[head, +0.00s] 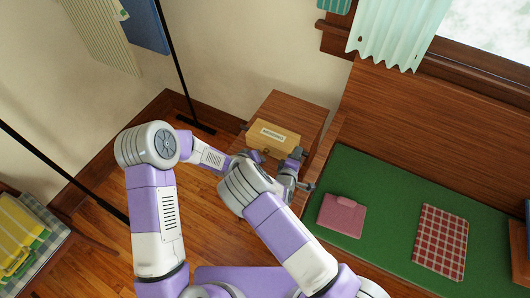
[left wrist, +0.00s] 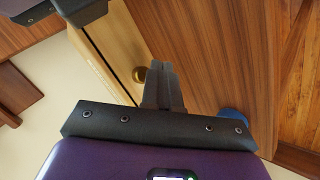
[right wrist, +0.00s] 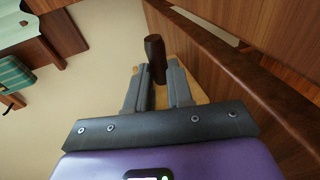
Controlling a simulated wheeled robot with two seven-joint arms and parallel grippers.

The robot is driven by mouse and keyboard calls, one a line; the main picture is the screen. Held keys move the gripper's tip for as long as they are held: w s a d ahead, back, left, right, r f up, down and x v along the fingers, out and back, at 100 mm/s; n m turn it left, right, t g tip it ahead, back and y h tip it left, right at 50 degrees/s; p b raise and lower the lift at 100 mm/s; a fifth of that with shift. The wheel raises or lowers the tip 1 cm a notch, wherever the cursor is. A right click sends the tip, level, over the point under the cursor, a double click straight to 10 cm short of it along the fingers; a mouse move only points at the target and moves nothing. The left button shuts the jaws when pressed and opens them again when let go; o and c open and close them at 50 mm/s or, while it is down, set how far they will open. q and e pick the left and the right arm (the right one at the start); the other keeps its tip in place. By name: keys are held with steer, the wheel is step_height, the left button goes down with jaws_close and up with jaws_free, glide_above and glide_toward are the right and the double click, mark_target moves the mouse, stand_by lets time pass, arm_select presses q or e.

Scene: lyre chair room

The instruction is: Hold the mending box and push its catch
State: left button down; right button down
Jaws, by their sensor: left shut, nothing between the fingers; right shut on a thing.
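The mending box (head: 272,136) is pale yellow wood with a white label on top and sits on a brown wooden stand. Its round brass catch (left wrist: 139,74) shows on the box front in the left wrist view. My left gripper (left wrist: 162,66) is shut and empty, its fingertips right beside the catch; I cannot tell whether they touch it. My right gripper (head: 297,154) is at the box's right end. In the right wrist view, its fingers (right wrist: 154,66) are shut on a dark brown handle (right wrist: 154,47), with parts of the box behind them.
The wooden stand (head: 297,107) has bare top behind the box. A green bench (head: 385,185) to the right bears a pink folder (head: 341,215) and a red checked cloth (head: 440,242). A blue round thing (left wrist: 232,115) shows low in the left wrist view.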

arm_select(q)
steer(key=shift+w+d, duration=0.1)
steer(key=shift+w, duration=0.1)
stand_by(0.6)
steer(key=shift+w+d, duration=0.1)
steer(key=shift+w, duration=0.1)
steer(key=shift+w+d, duration=0.3)
steer(key=shift+w, duration=0.25)
stand_by(1.0)
steer(key=shift+s, duration=0.1)
steer(key=shift+s+a, duration=0.5)
steer(key=shift+s, duration=0.3)
steer(key=shift+s+a, duration=0.4)
steer(key=shift+s, duration=0.35)
steer(key=shift+s+a, duration=0.4)
steer(key=shift+s, duration=0.35)
steer(key=shift+s+a, duration=0.4)
steer(key=shift+s, duration=0.35)
